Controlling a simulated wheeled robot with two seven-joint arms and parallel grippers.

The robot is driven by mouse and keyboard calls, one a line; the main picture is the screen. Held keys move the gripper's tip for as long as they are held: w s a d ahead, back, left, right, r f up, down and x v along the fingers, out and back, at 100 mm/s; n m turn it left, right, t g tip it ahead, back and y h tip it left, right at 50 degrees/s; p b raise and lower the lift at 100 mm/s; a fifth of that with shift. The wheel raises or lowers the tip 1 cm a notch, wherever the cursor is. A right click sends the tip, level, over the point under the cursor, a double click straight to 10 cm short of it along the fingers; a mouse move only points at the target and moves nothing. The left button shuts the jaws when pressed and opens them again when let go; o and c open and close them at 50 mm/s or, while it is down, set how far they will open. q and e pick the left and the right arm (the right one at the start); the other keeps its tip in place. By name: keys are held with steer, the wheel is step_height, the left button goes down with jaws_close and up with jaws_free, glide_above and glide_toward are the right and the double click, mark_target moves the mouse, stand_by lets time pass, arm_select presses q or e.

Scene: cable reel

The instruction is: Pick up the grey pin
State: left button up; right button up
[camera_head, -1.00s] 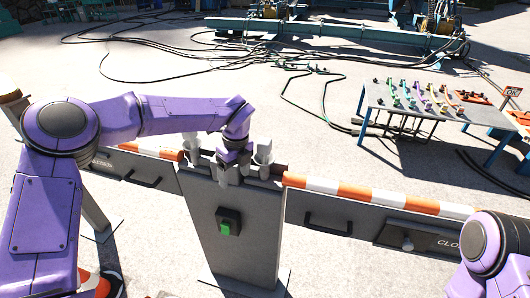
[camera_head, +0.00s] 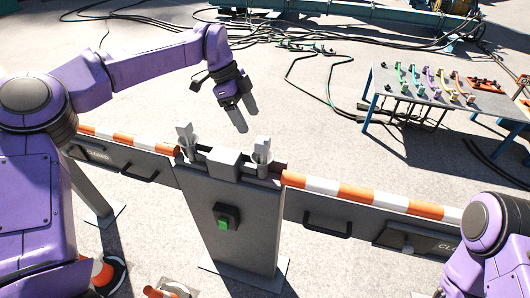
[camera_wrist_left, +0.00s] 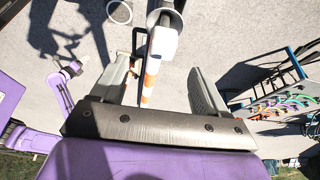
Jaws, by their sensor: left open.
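I cannot tell which one the task means. My left gripper (camera_head: 239,106) is open and empty, raised above and beyond the post, apart from both pins. In the left wrist view its two fingers (camera_wrist_left: 160,80) are spread. A pale grey piece (camera_wrist_left: 163,42) shows beyond them near the top, probably part of a pin or the post. My right arm shows at the lower right; its gripper (camera_wrist_left: 69,72) seems to show small in the wrist view.
An orange-and-white barrier (camera_head: 350,190) runs out both sides of the grey post (camera_head: 235,190), which carries a green button (camera_head: 224,222). A table (camera_head: 415,92) with coloured tools stands at the back right. Black cables lie on the ground behind.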

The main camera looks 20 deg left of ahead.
mark_target(261, 139)
arm_select(q)
steer(key=x, duration=0.2)
steer(key=p+x, duration=0.1)
steer(key=x, duration=0.1)
steer(key=shift+s+d, duration=0.15)
steer(key=shift+d, duration=0.25)
steer(key=p+x, duration=0.1)
steer(key=x, duration=0.1)
steer(key=w+p+x, duration=0.1)
steer(key=p+x, duration=0.1)
steer(key=x, duration=0.1)
steer(key=shift+a+f, duration=0.1)
steer(key=shift+f, duration=0.25)
steer(key=shift+s, duration=0.1)
jaws_close()
